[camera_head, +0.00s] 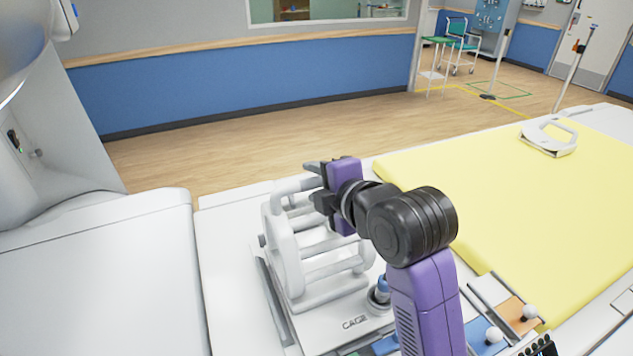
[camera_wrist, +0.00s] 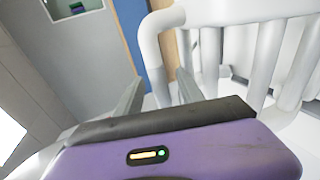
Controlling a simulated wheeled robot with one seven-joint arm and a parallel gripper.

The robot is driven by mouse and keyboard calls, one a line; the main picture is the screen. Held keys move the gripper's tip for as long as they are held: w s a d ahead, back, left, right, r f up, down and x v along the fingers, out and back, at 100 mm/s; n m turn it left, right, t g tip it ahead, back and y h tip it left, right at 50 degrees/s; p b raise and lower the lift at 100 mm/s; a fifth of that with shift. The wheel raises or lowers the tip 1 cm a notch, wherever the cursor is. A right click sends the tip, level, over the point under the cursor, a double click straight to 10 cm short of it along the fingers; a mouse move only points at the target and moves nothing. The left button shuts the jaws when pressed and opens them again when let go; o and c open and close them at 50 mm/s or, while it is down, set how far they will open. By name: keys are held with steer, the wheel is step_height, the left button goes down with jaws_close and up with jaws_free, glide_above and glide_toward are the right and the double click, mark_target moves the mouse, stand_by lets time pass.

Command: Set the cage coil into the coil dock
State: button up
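The cage coil (camera_head: 305,272) is a white cage of rings and bars, upright on the patient table at the centre of the head view. Its bars also show in the wrist view (camera_wrist: 265,60). A white plate lettered CAGE (camera_head: 338,329) lies under it; I cannot tell whether this plate is the coil's base or the coil dock. My gripper (camera_head: 318,182) is at the coil's upper tube. In the wrist view my gripper (camera_wrist: 158,82) has its fingers apart on either side of the white tube (camera_wrist: 153,45), with gaps visible. No other dock is identifiable.
The scanner housing (camera_head: 95,270) is on the left.

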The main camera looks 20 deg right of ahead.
steer(key=v, duration=0.7)
steer(key=shift+s+r+b, duration=0.2)
steer(key=shift+s+b, duration=0.1)
steer(key=shift+s, duration=0.05)
step_height(320, 180, up, 6)
steer(key=w+m+t, duration=0.2)
steer(key=m+t, duration=0.1)
steer(key=m, duration=0.1)
steer(key=s+f+m, duration=0.5)
steer(key=s+f, duration=0.3)
steer(key=s, duration=0.4)
steer(key=s+f+m+g, duration=0.1)
steer(key=s+f+m, duration=0.3)
steer(key=s+f, duration=0.5)
steer(key=s+f+m+h, duration=0.1)
steer(key=s+f+m, duration=0.4)
steer(key=s, duration=1.1)
step_height(320, 180, down, 4)
steer(key=shift+s+a+r+m+g, duration=0.2)
steer(key=shift+s+m+g, duration=0.1)
steer(key=shift+g, duration=0.1)
steer(key=shift+c, duration=0.5)
